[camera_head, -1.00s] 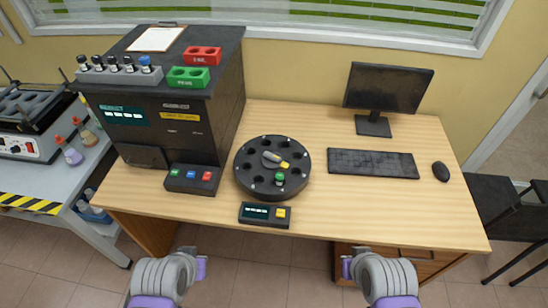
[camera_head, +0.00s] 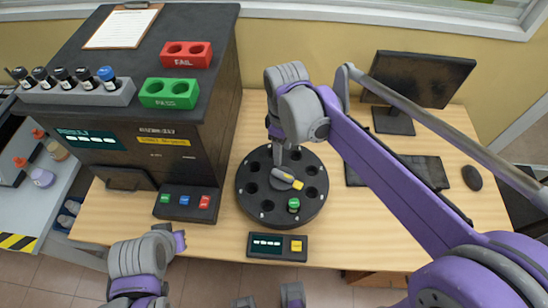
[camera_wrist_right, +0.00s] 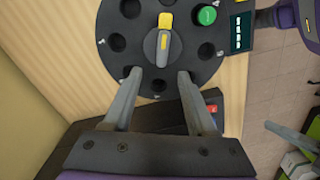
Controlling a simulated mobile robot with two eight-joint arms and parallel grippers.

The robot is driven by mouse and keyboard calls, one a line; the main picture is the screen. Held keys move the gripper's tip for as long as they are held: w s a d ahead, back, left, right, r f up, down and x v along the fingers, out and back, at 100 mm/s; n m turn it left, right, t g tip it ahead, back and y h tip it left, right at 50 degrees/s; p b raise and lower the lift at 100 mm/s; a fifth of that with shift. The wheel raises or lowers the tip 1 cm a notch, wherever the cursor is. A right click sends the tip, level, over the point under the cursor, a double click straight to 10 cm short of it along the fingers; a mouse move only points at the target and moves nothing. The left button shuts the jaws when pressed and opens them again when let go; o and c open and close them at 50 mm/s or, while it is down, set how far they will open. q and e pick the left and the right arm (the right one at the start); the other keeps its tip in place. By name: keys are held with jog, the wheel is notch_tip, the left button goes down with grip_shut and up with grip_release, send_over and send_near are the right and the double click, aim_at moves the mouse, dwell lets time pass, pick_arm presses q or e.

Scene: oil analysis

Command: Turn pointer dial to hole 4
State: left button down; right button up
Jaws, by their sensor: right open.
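The black round carousel (camera_head: 246,208) stands on the desk with a ring of holes. Its grey pointer dial (camera_head: 281,174) has a yellow tip pointing lower right, near a green-capped vial (camera_head: 293,204) in one hole. In the right wrist view, the pointer (camera_wrist_right: 163,52) has its yellow end upward and the green cap (camera_wrist_right: 207,15) to its right. The hole numbers are too small to read. My right gripper (camera_head: 278,150) is above the carousel, behind the pointer; its fingers (camera_wrist_right: 160,73) are apart, with nothing between them. My left gripper (camera_head: 180,240) is low, in front of the desk's edge.
A button box (camera_head: 187,203) and a small display box (camera_head: 277,246) lie beside the carousel. A black analyser (camera_head: 150,150) stands at left. The keyboard (camera_head: 430,172) and monitor (camera_head: 418,82) are partly behind my right arm.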

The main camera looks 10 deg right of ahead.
aim_at(283, 174)
jog(key=f, duration=0.6)
jog(key=f+b, duration=0.1)
jog(key=f, duration=0.3)
jog(key=shift+s+d+f, duration=0.1)
jog(key=shift+s, duration=0.3)
grip_shut()
